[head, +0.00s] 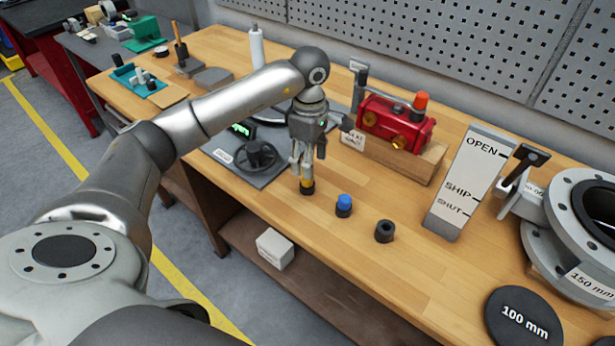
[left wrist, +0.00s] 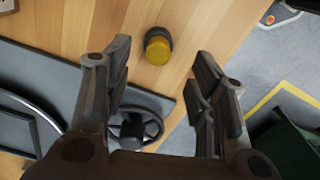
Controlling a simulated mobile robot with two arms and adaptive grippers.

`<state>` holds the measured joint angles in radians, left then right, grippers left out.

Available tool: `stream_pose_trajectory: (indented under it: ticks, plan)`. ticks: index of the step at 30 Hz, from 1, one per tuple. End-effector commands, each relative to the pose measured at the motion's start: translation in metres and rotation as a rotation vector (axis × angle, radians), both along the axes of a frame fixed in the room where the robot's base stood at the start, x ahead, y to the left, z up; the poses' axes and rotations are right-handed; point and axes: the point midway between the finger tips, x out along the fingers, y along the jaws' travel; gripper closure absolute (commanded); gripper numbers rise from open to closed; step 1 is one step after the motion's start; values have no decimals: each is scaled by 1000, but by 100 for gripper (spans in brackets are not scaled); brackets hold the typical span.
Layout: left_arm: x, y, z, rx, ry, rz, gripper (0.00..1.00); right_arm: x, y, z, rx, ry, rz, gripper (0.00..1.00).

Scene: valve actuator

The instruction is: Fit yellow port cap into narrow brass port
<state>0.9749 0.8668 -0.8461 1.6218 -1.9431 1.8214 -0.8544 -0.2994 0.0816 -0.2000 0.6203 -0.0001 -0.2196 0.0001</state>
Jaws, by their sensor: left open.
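The yellow port cap (head: 307,184), with a dark base, stands upright on the wooden bench. It also shows in the left wrist view (left wrist: 158,50). My left gripper (head: 307,160) points down just above it, open and empty. In the left wrist view the cap appears between the spread fingers (left wrist: 162,62), beyond their tips. The red valve actuator (head: 395,123) sits on a wooden block to the right. Two brass ports, one at its left (head: 370,117) and one lower on its front (head: 398,142), show; I cannot tell which is narrower. My right gripper is not in view.
A blue cap (head: 344,202) and a black cap (head: 384,231) stand to the right of the yellow one. A dark handwheel (head: 256,156) lies to the left. The OPEN/SHIP/SHUT sign (head: 463,180) and a large flange (head: 560,220) stand at the right.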

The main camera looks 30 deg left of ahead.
Motion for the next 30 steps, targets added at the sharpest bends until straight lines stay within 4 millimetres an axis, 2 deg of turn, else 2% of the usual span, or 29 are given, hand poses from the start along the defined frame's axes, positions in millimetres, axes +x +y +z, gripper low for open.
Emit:
stream_pose_trajectory:
  ticks: [8, 15, 24, 30]
  plan:
    - [-1, 2, -20, -1, 4, 1, 48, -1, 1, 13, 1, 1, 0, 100]
    - [0, 4, -52, -1, 3, 0, 48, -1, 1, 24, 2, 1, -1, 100]
    - [1, 4, -59, -2, -1, -1, 48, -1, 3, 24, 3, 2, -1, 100]
    - [1, 4, -59, -2, 0, 0, 73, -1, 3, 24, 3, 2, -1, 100]
